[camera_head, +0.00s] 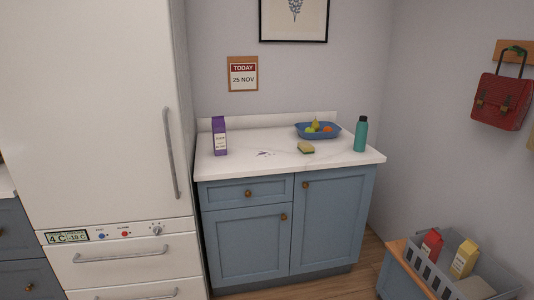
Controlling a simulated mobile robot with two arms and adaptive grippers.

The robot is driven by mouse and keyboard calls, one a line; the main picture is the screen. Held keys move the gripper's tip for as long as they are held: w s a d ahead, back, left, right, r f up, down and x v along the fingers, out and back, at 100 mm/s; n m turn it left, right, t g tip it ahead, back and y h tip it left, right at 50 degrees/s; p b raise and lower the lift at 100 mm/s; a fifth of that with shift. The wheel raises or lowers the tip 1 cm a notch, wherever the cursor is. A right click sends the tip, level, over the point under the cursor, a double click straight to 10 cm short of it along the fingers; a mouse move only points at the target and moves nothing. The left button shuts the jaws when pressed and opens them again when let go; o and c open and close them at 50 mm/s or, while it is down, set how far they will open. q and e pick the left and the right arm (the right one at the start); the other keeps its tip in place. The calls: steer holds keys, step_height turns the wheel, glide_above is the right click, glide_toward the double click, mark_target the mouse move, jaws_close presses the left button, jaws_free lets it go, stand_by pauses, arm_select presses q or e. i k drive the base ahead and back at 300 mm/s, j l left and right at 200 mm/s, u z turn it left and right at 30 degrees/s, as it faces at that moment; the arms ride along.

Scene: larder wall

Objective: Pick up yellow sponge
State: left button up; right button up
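The yellow sponge (306,148) lies on the white countertop (245,165), near its middle right. It is small, with a yellowish face and a darker green edge. It sits in front of the blue fruit bowl and left of the teal bottle, apart from both. Neither of my grippers shows in the head view, so nothing is seen touching the sponge.
A purple carton (219,137) stands at the counter's left. A blue bowl (318,131) of fruit and a teal bottle (361,134) stand at the right. A tall fridge (95,110) borders the left. A grey crate (430,270) with cartons sits lower right. Open floor lies before the cabinet.

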mark_target(305, 148)
steer(key=i+l+u, duration=0.1)
steer(key=i, duration=1.75)
